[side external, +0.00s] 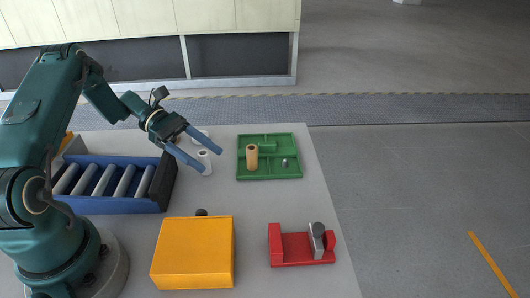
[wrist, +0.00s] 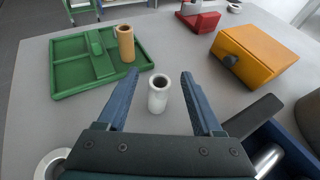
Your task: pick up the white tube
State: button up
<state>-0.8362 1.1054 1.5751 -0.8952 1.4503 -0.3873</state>
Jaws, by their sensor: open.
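The white tube (wrist: 158,94) stands upright on the grey table, seen in the wrist view between and beyond the two blue fingers of my gripper (wrist: 162,85). In the side external view the white tube (side external: 205,162) stands just beyond the fingertips of my gripper (side external: 212,161), partly hidden by a finger. My gripper is open and empty, slanting down toward the tube. In the wrist view a gap shows on both sides of the tube.
A green tray (side external: 269,175) holds an upright tan tube (side external: 252,157) and a small metal piece (side external: 285,162). A blue roller conveyor (side external: 115,205) is at the left. A yellow box (side external: 193,253) and a red fixture (side external: 291,247) stand at the front. The table between them is clear.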

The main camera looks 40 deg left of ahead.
grip_shut()
